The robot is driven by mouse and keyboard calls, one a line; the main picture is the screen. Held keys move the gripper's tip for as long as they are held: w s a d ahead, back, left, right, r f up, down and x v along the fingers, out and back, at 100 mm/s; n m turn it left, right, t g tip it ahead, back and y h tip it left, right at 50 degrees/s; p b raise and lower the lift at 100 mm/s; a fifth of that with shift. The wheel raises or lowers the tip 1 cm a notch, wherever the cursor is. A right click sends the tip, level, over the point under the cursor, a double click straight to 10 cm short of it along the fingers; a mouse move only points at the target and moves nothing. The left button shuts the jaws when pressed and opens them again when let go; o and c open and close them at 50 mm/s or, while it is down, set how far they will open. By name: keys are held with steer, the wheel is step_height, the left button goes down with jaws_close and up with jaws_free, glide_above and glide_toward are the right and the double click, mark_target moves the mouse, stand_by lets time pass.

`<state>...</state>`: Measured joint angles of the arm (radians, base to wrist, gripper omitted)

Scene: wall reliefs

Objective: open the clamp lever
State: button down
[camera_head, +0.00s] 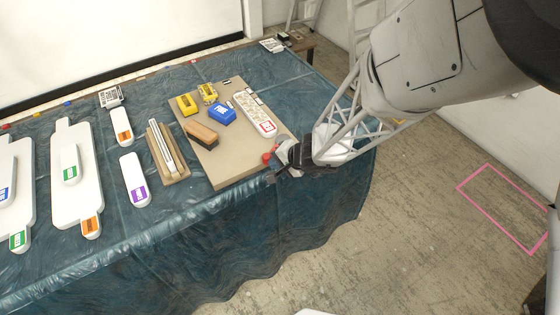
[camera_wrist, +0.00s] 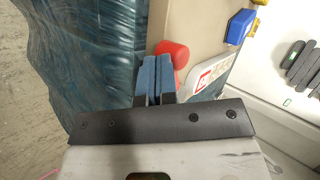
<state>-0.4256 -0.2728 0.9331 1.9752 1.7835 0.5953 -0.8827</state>
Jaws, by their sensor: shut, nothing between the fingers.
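The red part (camera_head: 266,157) that I take for the clamp lever is at the front right corner of the tan board (camera_head: 228,177), close to the table edge. In the wrist view it is a red rounded knob (camera_wrist: 174,50), just beyond and right of my fingertips. Its lower part is hidden behind the fingers, and I cannot tell whether they touch it. My gripper (camera_wrist: 155,62) has its two blue fingers together with nothing held. In the head view my gripper (camera_head: 279,168) is at the board's corner and hides much of the clamp.
On the board are a white labelled bar (camera_head: 254,113), a blue block (camera_head: 222,114), yellow blocks (camera_head: 187,103) and a brown block (camera_head: 202,134). A wooden holder (camera_head: 167,154) and white labelled pieces (camera_head: 134,180) lie left. The table's front edge is near my gripper; open floor lies right.

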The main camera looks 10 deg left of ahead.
steer(key=shift+s+a, duration=0.1)
steer(key=shift+a, duration=1)
steer(key=shift+w+a, duration=0.2)
steer(key=shift+a, duration=0.85)
steer(key=shift+s+d, duration=0.45)
steer(key=shift+s, duration=0.2)
steer(key=shift+s+d, duration=0.45)
steer(key=shift+s, duration=0.15)
steer(key=s+d+r, duration=0.5)
steer(key=s+r, duration=0.1)
steer(key=shift+s+r, duration=0.25)
steer(key=shift+s, duration=0.05)
steer(key=shift+r, duration=0.1)
